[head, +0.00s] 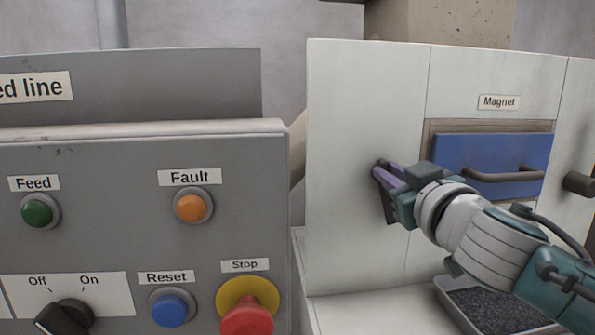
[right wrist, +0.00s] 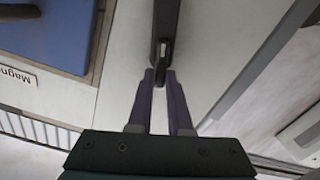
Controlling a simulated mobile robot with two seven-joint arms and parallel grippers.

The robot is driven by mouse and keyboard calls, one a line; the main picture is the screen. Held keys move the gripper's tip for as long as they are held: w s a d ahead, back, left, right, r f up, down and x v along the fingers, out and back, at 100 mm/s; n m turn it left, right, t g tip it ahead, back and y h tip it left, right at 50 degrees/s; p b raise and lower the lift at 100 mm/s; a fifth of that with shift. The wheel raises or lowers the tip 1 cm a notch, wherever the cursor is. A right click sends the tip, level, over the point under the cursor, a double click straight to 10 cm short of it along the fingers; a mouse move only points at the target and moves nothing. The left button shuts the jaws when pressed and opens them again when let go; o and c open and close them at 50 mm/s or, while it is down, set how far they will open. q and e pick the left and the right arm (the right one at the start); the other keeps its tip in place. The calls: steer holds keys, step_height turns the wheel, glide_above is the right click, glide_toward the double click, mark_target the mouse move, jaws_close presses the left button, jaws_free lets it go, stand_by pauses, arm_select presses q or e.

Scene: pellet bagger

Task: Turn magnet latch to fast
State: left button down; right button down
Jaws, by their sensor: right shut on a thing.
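The magnet latch shows in the right wrist view as a dark narrow lever (right wrist: 165,22) on the pale cabinet face, beside the blue magnet drawer (head: 500,163). My right gripper (head: 383,180) is at the cabinet's left panel, left of the drawer. In the right wrist view its two purple fingers (right wrist: 160,78) are shut on the near end of the lever. My left gripper is not in view.
A grey control panel (head: 110,240) with Feed, Fault, Reset and a red Stop button (head: 247,318) stands at the left. A dark knob (head: 578,183) is on the cabinet's right. A tray (head: 462,314) of dark pellets lies below my right arm.

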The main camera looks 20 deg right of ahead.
steer(key=shift+w+a+f+n+b, duration=0.1)
steer(key=shift+a+f+n+b, duration=0.1)
steer(key=shift+n, duration=2.15)
steer(key=shift+a+f+n+b, duration=0.15)
steer(key=shift+f+n, duration=0.1)
steer(key=shift+n, duration=2.15)
steer(key=shift+w+a+f+n+b, duration=0.1)
steer(key=shift+a+f+n, duration=0.1)
steer(key=shift+n, duration=2.15)
steer(key=shift+s+n, duration=0.1)
steer(key=shift+n, duration=0.2)
steer(key=c, duration=0.8)
jaws_free()
steer(key=shift+c, duration=0.2)
